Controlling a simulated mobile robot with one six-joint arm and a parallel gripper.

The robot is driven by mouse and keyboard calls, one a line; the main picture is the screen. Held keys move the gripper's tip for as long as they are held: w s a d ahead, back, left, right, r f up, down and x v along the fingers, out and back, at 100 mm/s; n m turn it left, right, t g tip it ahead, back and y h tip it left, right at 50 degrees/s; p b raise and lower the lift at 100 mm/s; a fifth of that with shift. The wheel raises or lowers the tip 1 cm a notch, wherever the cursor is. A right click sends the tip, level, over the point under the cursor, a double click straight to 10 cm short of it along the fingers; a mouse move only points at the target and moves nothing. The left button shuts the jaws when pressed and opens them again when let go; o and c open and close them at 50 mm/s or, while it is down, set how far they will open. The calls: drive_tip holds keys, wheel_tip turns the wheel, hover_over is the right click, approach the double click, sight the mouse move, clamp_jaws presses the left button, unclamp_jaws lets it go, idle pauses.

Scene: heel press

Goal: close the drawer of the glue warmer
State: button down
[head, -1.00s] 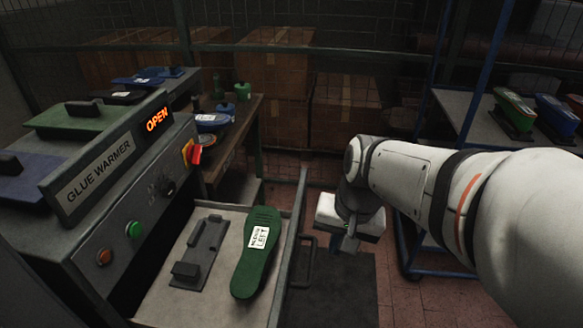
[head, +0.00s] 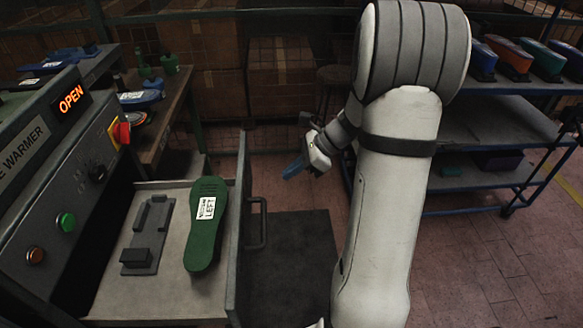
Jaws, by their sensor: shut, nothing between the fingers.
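The glue warmer (head: 35,150) stands at the left, with a lit "OPEN" display (head: 71,99). Its drawer (head: 236,215) is pulled out toward the right. A green sole (head: 205,235) with a white label reading "LEFT" lies in the drawer, beside a dark grey fixture (head: 148,232). The drawer's dark bar handle (head: 262,225) is on its right side. My gripper (head: 292,171) is to the right of the drawer and beyond the handle, apart from both. Its fingers are shut and empty.
A wooden bench (head: 172,115) with blue and green items stands behind the warmer. A blue-framed rack (head: 480,140) with colored shoe forms is at the right. A dark mat (head: 292,262) lies on the open floor beside the drawer. Cardboard boxes (head: 280,85) are at the back.

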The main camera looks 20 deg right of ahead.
drive_tip(key=shift+w+a+f, duration=0.45)
drive_tip(key=shift+a+f, duration=0.3)
drive_tip(key=shift+a, duration=0.6)
drive_tip(key=shift+w+a+f, duration=0.4)
drive_tip(key=shift+a+f, duration=0.4)
drive_tip(key=shift+a, duration=0.6)
drive_tip(key=shift+w+a+f, duration=0.45)
drive_tip(key=shift+a+f, duration=0.3)
drive_tip(key=shift+a, duration=0.6)
